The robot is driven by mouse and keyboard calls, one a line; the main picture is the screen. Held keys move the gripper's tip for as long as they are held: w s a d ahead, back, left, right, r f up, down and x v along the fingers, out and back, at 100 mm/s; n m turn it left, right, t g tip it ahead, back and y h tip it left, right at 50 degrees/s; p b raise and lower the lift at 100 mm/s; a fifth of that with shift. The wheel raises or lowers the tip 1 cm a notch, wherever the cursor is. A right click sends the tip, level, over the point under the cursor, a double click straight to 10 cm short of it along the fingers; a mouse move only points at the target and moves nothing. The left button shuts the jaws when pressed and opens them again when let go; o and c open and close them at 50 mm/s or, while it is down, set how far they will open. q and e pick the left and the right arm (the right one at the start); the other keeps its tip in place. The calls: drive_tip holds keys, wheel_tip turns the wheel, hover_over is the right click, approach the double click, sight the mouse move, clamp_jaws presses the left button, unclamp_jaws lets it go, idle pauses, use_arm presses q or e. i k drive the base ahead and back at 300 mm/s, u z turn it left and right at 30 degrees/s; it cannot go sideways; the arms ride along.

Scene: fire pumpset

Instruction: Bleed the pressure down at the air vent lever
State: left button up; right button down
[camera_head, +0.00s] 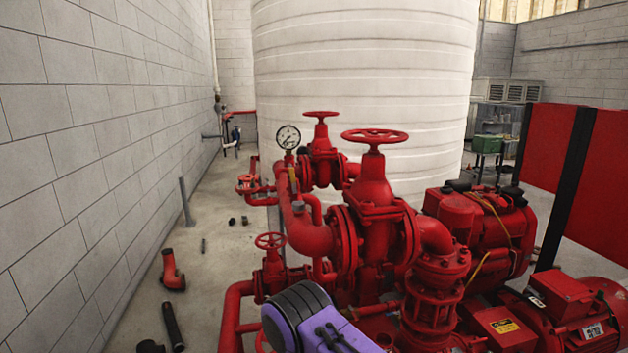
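A red pumpset of pipes and valves (308,235) fills the middle and right of the head view. A small yellow piece (292,178), which looks like the air vent lever, stands roughly upright on the pipe just below a round white pressure gauge (288,138). It is too small to tell whether it is open or closed. The gauge's dark needle shows, but its reading is too small to make out. A purple and black part of mine covers the bottom middle, in front of the lower pipes. I see no gripper fingertips, and nothing visible touches the yellow piece.
Red handwheels (374,137) and (321,115) stick up right of the gauge. A lower handwheel (270,240) sits near my purple part. Red motors (575,315) crowd the right. A white tank (365,70) stands behind.

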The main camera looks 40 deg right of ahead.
sight(292, 171)
drive_tip(key=u, duration=0.05)
drive_tip(key=k, duration=0.1)
drive_tip(key=z, duration=1.45)
